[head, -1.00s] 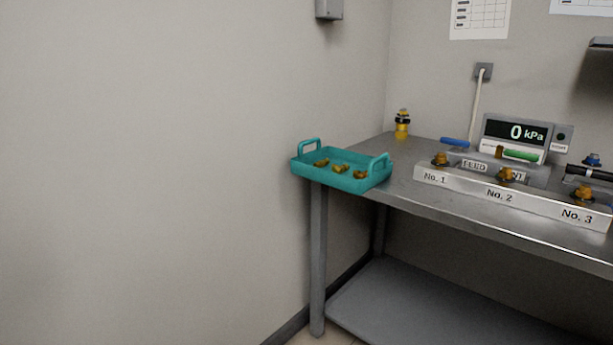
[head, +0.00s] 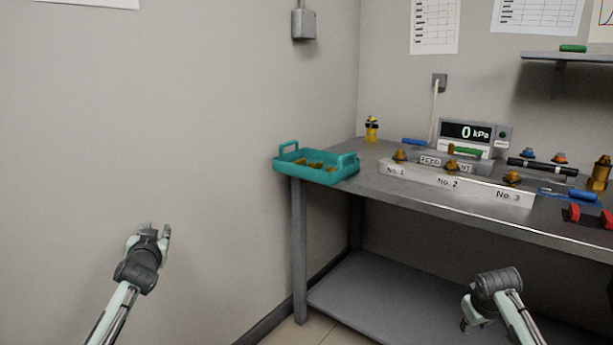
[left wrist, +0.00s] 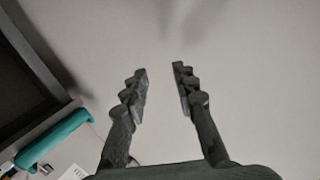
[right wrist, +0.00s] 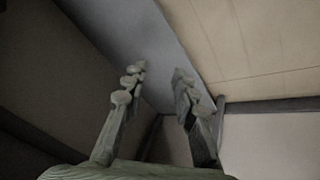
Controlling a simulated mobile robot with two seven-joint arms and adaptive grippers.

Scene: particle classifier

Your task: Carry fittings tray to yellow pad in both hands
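The teal fittings tray (head: 318,177) sits on the left end of the metal bench, with its left side at or past the bench's end. It has a raised handle at each end and several brass fittings (head: 314,166) inside. Part of the teal tray shows at the lower left of the left wrist view (left wrist: 55,139). My left gripper (head: 154,232) is in front of the left wall, well short of the tray, open and empty (left wrist: 160,85). My right gripper (head: 468,312) is low in front of the bench, open and empty (right wrist: 160,80). No yellow pad shows.
The bench (head: 420,202) holds a numbered block (head: 450,180), a pressure display (head: 467,134), a yellow bottle (head: 371,130) and red clamps (head: 575,213) to the tray's right. A lower shelf (head: 390,300) runs beneath. A wall (head: 190,120) stands left of the tray.

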